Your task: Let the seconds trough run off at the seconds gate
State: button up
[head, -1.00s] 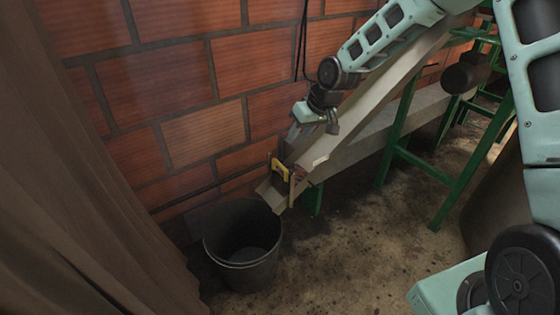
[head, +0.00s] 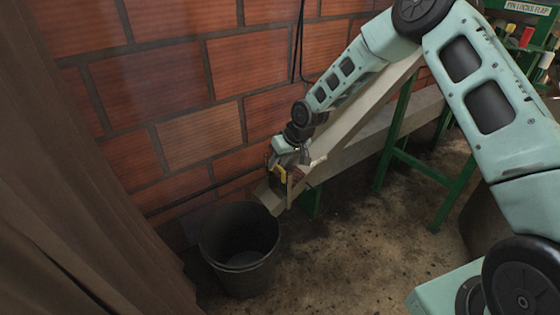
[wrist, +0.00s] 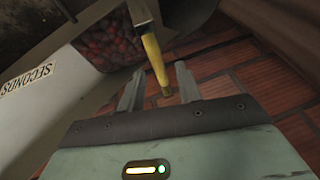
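The seconds trough (head: 340,130) is a pale sloping channel along the wall. In the wrist view its side (wrist: 50,110) bears the label "SECONDS" (wrist: 27,78), and red cherries (wrist: 110,45) lie in it. The seconds gate with its yellow handle (head: 280,173) is at the trough's low end. My gripper (head: 279,163) is at this handle, partly hiding it. In the wrist view my gripper (wrist: 157,80) is open, and the yellow handle (wrist: 155,60) reaches between its fingers with gaps on both sides. The gate plate is mostly hidden.
A dark bucket (head: 240,250) stands on the floor below the trough's end; no cherries show in it. A brick wall (head: 190,90) runs close behind. A brown curtain (head: 80,200) hangs at the left. Green frame legs (head: 395,130) stand at the right. Floor (head: 360,240) in front is clear.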

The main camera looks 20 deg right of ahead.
jog(key=shift+c, duration=0.2)
grip_shut()
notch_tip(320, 180, up, 7)
jog(key=p, duration=0.5)
jog(key=shift+f, duration=0.1)
jog(key=shift+o, duration=0.2)
grip_release()
jog(key=p+v, duration=0.1)
jog(key=v, duration=1.6)
jog(key=shift+s+d, duration=0.1)
